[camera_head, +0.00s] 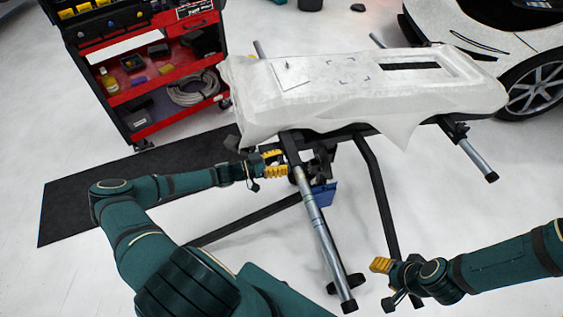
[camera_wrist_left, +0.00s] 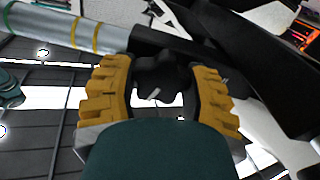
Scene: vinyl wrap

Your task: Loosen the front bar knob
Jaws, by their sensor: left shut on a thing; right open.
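The front bar (camera_head: 318,222) is a silver tube that slants from under the stand's near side down toward the lower middle of the head view. Its knob (camera_wrist_left: 160,72) is dark and sits between the yellow fingers of my left gripper (camera_wrist_left: 160,100) in the left wrist view. My left gripper (camera_head: 273,164) is shut on the knob, just left of the bar's upper end in the head view. There the fingers and frame mostly hide the knob. My right gripper (camera_head: 384,268) is open and empty, low and to the right of the bar.
A white-wrapped panel (camera_head: 300,98) lies on the black stand (camera_head: 374,180). A red tool cart (camera_head: 165,125) stands at the back left and a white car (camera_head: 480,40) at the back right. A black mat (camera_head: 75,200) lies on the floor at the left.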

